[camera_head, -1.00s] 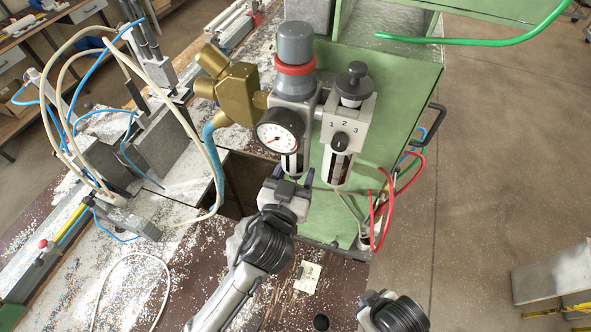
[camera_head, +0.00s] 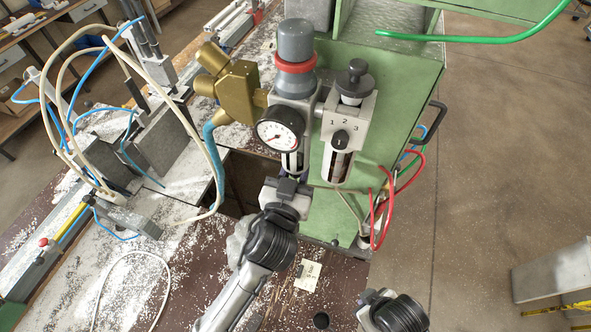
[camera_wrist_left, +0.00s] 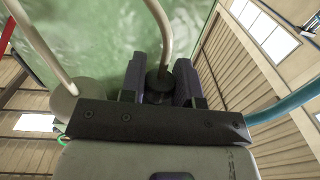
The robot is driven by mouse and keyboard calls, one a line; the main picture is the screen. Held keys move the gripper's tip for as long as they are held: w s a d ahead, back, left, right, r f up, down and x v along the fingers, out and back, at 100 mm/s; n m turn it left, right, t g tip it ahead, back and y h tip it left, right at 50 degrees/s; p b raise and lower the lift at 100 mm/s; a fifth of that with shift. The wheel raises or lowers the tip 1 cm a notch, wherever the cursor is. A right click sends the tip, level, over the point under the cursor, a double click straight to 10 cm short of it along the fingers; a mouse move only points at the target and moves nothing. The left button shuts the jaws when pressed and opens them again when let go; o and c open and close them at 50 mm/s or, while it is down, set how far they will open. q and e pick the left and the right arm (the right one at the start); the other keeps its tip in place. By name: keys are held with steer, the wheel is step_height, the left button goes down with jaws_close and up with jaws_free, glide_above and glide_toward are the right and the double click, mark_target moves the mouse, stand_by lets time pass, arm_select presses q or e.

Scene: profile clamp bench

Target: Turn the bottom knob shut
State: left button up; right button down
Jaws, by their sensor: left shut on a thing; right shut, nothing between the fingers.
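The bottom knob (camera_wrist_left: 160,84) is a small black ribbed knob, seen between the two dark fingers in the left wrist view. My left gripper (camera_wrist_left: 160,82) is shut on it, one finger on each side. In the head view my left gripper (camera_head: 290,180) is directly under the left bowl (camera_head: 291,160) of the air unit and hides the knob there. The gauge (camera_head: 279,130) sits above it. My right gripper (camera_head: 374,298) is shut and empty at the bottom of the head view, apart from the unit.
A second bowl (camera_head: 341,164) hangs to the right under the block marked 1 2 3. Red hoses (camera_head: 381,215) loop at the right. The green cabinet (camera_head: 395,110) stands behind. A pale hose (camera_wrist_left: 165,35) runs past the knob. A clamp bench with chips is at left.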

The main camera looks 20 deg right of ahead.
arm_select(q)
steer(key=shift+n+t+y, duration=0.5)
steer(key=shift+n+y, duration=0.1)
steer(key=shift+y, duration=0.2)
steer(key=o, duration=0.9)
steer(key=b+v, duration=0.4)
steer(key=v, duration=0.9)
steer(key=shift+s+a, duration=0.2)
steer(key=shift+s, duration=0.15)
steer(key=shift+f, duration=0.1)
